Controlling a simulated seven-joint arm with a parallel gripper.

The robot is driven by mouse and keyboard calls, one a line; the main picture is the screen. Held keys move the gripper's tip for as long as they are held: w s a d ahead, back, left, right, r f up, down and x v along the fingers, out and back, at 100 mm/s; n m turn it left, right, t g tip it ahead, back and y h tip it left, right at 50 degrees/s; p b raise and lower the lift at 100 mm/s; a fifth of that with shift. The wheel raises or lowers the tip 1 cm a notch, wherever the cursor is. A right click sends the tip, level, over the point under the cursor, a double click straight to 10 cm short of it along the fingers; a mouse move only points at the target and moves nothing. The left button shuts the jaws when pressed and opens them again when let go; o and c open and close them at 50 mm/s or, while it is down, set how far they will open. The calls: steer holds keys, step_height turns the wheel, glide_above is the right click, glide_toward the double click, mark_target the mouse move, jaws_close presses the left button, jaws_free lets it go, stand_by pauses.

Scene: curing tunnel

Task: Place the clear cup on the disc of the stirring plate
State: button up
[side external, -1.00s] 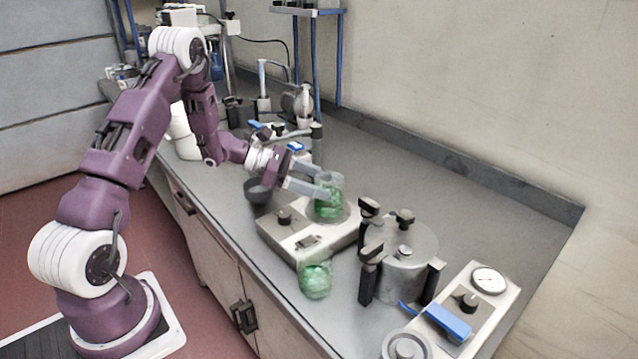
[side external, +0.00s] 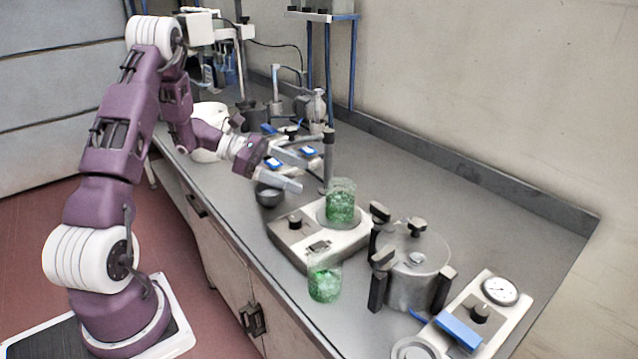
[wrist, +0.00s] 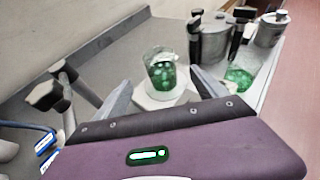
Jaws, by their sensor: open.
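A clear cup (side external: 340,203) with green contents stands upright on the round disc (side external: 325,218) of the stirring plate (side external: 287,235). It also shows in the wrist view (wrist: 165,76), ahead of my fingers. My gripper (side external: 304,173) is open and empty, to the left of the cup and apart from it. A second clear cup (side external: 324,284) with green contents stands on the bench, close to the front edge. It shows in the wrist view (wrist: 238,79) at the right.
A lidded metal pot (side external: 417,262) with dark clamps stands right of the stirring plate. A gauge unit (side external: 500,291) lies beyond it. A dark bowl (side external: 268,195) sits below my gripper. A dark post (side external: 328,155) rises behind the plate. The bench toward the wall is clear.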

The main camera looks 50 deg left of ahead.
steer(key=s+d+r+m+g, duration=0.3)
steer(key=s+d+r+m, duration=0.25)
steer(key=d, duration=0.25)
steer(key=s+d+r+m+g, duration=0.4)
steer(key=d+r+m, duration=0.15)
steer(key=d, duration=0.25)
steer(key=s+d+r+m+t+y, duration=0.1)
steer(key=s+m+y, duration=0.3)
steer(key=s+m, duration=0.4)
steer(key=s+d+r+m+t+y, duration=0.1)
steer(key=s+d+m+t+y, duration=0.1)
steer(key=s+m+y, duration=0.3)
steer(key=s+m, duration=0.3)
steer(key=shift+s+r, duration=0.15)
steer(key=shift+r, duration=0.2)
steer(key=shift+d, duration=0.1)
